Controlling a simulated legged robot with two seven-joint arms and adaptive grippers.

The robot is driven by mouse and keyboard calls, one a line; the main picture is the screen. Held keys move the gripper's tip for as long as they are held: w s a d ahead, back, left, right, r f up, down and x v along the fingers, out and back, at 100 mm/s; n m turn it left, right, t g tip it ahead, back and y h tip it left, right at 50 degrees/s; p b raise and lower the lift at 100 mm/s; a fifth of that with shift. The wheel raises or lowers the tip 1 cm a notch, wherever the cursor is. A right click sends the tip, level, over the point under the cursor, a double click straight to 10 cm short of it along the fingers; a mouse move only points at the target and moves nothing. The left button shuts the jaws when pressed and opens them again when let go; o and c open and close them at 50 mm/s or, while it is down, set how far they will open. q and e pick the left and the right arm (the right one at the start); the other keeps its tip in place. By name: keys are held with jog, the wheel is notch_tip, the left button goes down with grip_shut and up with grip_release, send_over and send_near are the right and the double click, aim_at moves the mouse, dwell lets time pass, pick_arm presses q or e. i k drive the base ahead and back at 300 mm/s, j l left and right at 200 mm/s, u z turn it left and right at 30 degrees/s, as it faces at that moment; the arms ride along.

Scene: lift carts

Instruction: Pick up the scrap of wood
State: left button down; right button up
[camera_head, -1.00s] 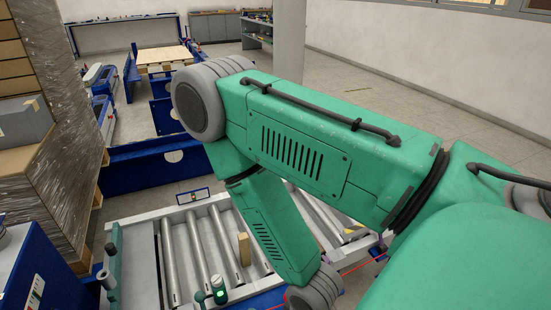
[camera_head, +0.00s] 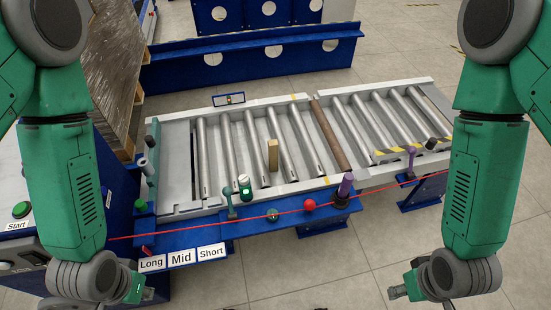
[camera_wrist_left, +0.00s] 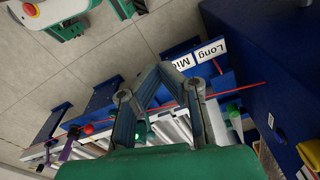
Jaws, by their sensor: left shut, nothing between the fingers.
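The scrap of wood (camera_head: 272,155) is a small tan block standing on the metal rollers of the conveyor (camera_head: 180,150), left of the brown roller. My left gripper (camera_head: 72,304) is at the bottom left of the head view, partly cut off, well away from the wood. In the left wrist view its fingers (camera_wrist_left: 158,72) are shut with nothing between them. My right gripper (camera_head: 398,292) is at the lower right, small and partly hidden by its wrist, away from the conveyor. Its jaw opening cannot be made out.
A blue front ledge carries Long, Mid and Short labels (camera_head: 180,258), a red button (camera_head: 309,205) and a green-lit post (camera_head: 245,190). A red line crosses in front of the rollers. A wrapped stack (camera_head: 105,70) stands at the left. Open floor lies in front.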

aim_at(273, 146)
jog(key=i+l, duration=0.9)
jog(key=i, duration=0.15)
jog(key=l+z, duration=0.05)
